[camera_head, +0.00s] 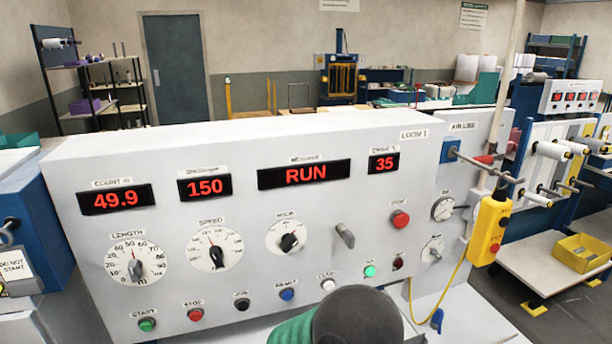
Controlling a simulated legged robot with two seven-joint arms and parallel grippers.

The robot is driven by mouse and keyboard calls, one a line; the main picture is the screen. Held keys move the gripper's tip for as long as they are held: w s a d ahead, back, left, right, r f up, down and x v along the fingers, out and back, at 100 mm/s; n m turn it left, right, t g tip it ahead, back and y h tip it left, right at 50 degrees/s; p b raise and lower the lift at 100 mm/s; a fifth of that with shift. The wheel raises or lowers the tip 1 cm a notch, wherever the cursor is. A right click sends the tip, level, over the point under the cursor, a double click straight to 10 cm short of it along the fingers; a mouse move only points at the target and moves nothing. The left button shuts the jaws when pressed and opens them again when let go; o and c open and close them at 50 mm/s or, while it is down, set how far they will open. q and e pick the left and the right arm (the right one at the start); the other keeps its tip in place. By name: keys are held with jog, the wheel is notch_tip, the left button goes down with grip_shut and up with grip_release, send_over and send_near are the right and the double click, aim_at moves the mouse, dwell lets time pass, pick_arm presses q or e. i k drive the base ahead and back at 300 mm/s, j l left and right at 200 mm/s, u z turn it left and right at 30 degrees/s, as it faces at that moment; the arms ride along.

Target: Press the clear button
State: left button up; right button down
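The clear button is most likely the small white button (328,284) in the lower row of the grey control panel (200,285). The label above it is small and blurred, but seems to read CLEAR. The blue reset button (288,294) is to its left and a lit green button (370,271) is to its right. The white button's face is unobstructed. A dark rounded form with a green part is just below it at the bottom edge; I cannot tell what it is. Neither gripper can be made out.
The panel's displays read 49.9, 150, RUN (304,174) and 35. Green start (147,324), red stop (195,314) and black jog (242,304) buttons continue the row leftward. A lever (344,235) sticks out above. A yellow pendant (488,230) hangs at the right.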

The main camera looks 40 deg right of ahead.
aim_at(329, 286)
jog(key=z, duration=1.3)
